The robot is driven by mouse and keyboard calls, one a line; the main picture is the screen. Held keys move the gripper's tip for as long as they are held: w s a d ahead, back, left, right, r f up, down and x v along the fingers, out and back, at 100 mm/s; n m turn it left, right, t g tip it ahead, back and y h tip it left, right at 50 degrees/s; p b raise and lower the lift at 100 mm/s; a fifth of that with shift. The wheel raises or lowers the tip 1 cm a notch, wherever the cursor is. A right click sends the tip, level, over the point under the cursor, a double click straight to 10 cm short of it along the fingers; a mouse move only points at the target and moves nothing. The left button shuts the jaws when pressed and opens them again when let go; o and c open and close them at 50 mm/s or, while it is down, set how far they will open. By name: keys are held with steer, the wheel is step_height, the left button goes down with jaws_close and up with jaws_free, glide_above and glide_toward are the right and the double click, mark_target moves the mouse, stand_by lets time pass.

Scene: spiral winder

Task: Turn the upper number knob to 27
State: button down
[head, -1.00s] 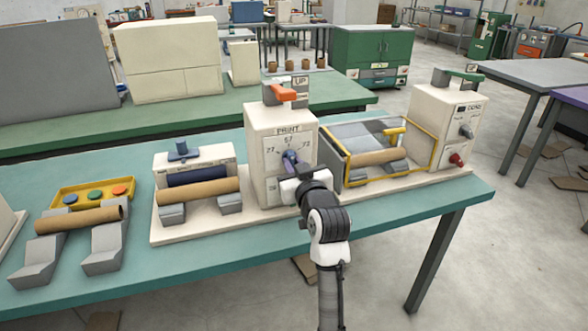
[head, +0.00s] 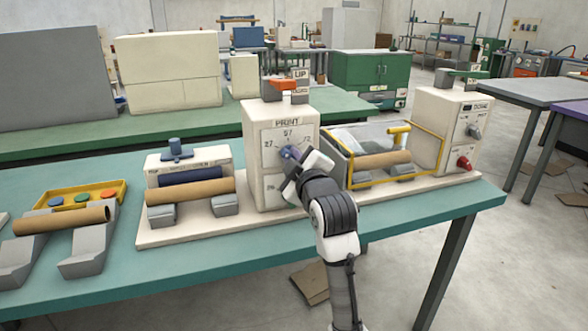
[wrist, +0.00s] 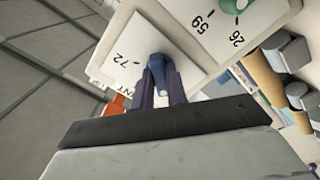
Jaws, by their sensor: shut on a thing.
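The cream PRINT box (head: 255,140) stands on the teal bench. Its upper dial has a blue knob (head: 287,152), with 27 on the left, 57 at the top and another number on the right, mostly behind my gripper. My gripper (head: 296,157) is shut on this knob from the front. In the wrist view the blue knob (wrist: 158,66) sits between the dark fingers (wrist: 163,88), beside a printed 72. The knob's pointer direction is hard to tell. A green lower knob (wrist: 230,5) with 26 and 59 shows at the wrist view's top edge.
An orange lever (head: 287,84) and an UP sign stand on the box. A roller unit with a brown tube (head: 190,191) is to the left, and a yellow-framed tray (head: 406,127) is close on the right. Bare bench (head: 230,262) lies in front.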

steer(key=shift+f+n+b, duration=0.1)
steer(key=shift+n+b, duration=0.25)
steer(key=shift+n, duration=0.15)
steer(key=c, duration=1.4)
jaws_free()
steer(key=b+v, duration=0.1)
steer(key=v, duration=1.3)
steer(key=shift+b, duration=0.4)
steer(key=shift+w+a, duration=0.1)
